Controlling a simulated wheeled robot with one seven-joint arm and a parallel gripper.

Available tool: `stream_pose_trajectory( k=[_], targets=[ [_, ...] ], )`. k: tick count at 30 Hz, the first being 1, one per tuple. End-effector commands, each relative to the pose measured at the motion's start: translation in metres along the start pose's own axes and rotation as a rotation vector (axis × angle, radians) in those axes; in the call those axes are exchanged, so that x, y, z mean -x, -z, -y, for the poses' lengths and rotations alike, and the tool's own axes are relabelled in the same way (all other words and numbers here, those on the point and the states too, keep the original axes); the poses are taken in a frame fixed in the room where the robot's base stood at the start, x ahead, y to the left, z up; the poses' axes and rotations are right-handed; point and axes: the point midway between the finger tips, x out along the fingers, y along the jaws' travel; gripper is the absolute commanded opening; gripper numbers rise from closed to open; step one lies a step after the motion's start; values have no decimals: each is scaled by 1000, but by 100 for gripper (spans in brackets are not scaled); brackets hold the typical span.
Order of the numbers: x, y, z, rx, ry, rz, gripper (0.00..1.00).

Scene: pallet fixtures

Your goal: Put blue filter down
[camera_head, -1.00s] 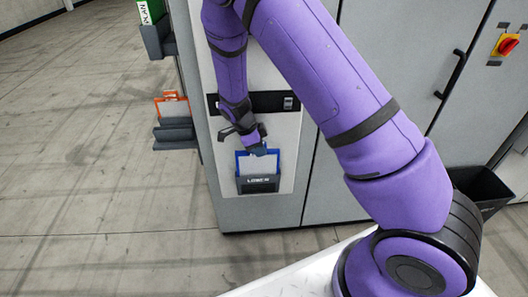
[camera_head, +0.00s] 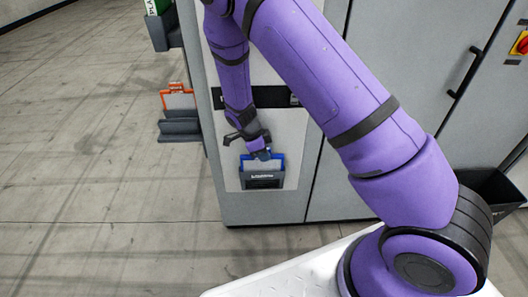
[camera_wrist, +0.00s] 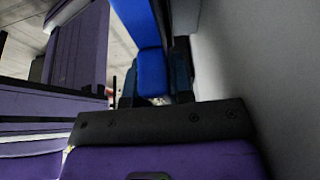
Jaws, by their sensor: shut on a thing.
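The blue filter (camera_head: 261,167), a blue frame with a pale panel, stands upright in the head view at the front of the grey cabinet. Its lower part is hidden behind the front of a dark grey holder (camera_head: 262,182), so it appears to sit in that holder. My gripper (camera_head: 262,154) is shut on the filter's top edge from above. In the wrist view the blue frame (camera_wrist: 150,62) runs between the dark fingers of my gripper (camera_wrist: 154,88). The filter's bottom edge is hidden.
An orange-framed filter (camera_head: 178,99) stands in another grey holder (camera_head: 180,127) on the cabinet's left side. A green-and-white item (camera_head: 157,6) sits in a holder above it. A black bin (camera_head: 490,192) is at right. The floor at left is clear.

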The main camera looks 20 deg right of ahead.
Motion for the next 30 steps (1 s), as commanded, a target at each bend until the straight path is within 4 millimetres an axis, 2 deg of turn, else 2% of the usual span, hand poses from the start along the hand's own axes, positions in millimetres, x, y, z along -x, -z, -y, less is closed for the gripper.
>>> stream_pose_trajectory(
  k=[1,2,3,5,14,19,30],
  targets=[
    [0,0,0,0,0,0,0],
    [0,0,0,0,0,0,25],
    [0,0,0,0,0,0,34],
    [0,0,0,0,0,0,46],
    [1,0,0,0,0,1,46],
    [13,5,0,-2,2,3,46],
    [88,4,0,0,3,3,46]
  ],
)
